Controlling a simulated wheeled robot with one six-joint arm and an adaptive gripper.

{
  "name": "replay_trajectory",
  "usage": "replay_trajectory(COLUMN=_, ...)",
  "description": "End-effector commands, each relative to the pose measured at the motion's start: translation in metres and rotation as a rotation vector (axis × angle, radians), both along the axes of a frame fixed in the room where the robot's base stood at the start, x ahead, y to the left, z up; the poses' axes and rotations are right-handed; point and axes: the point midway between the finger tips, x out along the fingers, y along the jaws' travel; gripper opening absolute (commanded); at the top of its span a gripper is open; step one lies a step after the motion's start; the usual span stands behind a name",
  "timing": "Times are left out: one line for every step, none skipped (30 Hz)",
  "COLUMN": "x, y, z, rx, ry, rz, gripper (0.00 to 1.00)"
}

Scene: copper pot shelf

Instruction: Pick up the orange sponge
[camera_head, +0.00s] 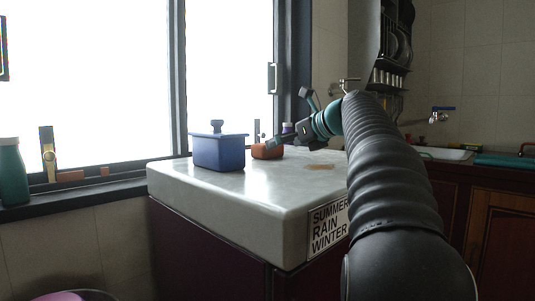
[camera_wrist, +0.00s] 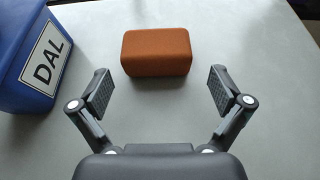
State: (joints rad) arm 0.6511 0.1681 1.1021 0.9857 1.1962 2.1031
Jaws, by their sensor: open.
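The orange sponge (camera_wrist: 155,52) is a small block lying on the pale countertop, ahead of my gripper (camera_wrist: 160,92) in the wrist view. My gripper is open, its two fingers spread wider than the sponge, with nothing between them. The sponge lies just beyond the fingertips, roughly centred and apart from both. In the head view the sponge (camera_head: 267,151) sits to the right of a blue box, and my gripper (camera_head: 283,141) is close by it, its fingers partly overlapping the sponge in the picture.
The blue lidded box (camera_head: 218,150), labelled DAL in the wrist view (camera_wrist: 35,55), stands close to the left of my gripper. The countertop (camera_head: 240,190) is clear in front. A window (camera_head: 225,70) is behind. A sink (camera_head: 443,153) is at right.

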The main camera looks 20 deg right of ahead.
Motion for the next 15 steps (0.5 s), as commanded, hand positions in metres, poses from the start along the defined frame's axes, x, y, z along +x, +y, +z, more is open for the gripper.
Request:
replay_trajectory(x=0.003, y=0.002, z=-0.001, rx=-0.001, ry=0.0, rz=0.001, gripper=1.0)
replay_trajectory(x=0.005, y=0.003, z=-0.002, rx=-0.001, ry=0.0, rz=0.001, gripper=1.0)
replay_trajectory(x=0.006, y=0.003, z=-0.002, rx=-0.001, ry=0.0, rz=0.001, gripper=1.0)
replay_trajectory(x=0.007, y=0.004, z=-0.003, rx=-0.001, ry=0.0, rz=0.001, gripper=1.0)
replay_trajectory(x=0.008, y=0.004, z=-0.003, rx=-0.001, ry=0.0, rz=0.001, gripper=1.0)
replay_trajectory(x=0.009, y=0.005, z=-0.003, rx=0.0, ry=0.001, rz=0.002, gripper=1.0)
replay_trajectory(x=0.011, y=0.006, z=-0.004, rx=0.0, ry=0.001, rz=0.002, gripper=1.0)
replay_trajectory(x=0.013, y=0.007, z=-0.005, rx=0.0, ry=0.001, rz=0.003, gripper=1.0)
replay_trajectory(x=0.017, y=0.009, z=-0.006, rx=0.0, ry=0.001, rz=0.005, gripper=1.0)
replay_trajectory(x=0.021, y=0.011, z=-0.006, rx=-0.001, ry=0.0, rz=0.006, gripper=1.0)
replay_trajectory(x=0.024, y=0.013, z=-0.007, rx=-0.001, ry=0.0, rz=0.006, gripper=1.0)
replay_trajectory(x=0.029, y=0.015, z=-0.008, rx=0.0, ry=0.0, rz=0.005, gripper=1.0)
replay_trajectory(x=0.034, y=0.018, z=-0.009, rx=-0.001, ry=0.0, rz=0.006, gripper=1.0)
replay_trajectory(x=0.038, y=0.02, z=-0.01, rx=-0.001, ry=0.001, rz=0.006, gripper=1.0)
replay_trajectory(x=0.042, y=0.021, z=-0.013, rx=-0.001, ry=0.002, rz=0.005, gripper=1.0)
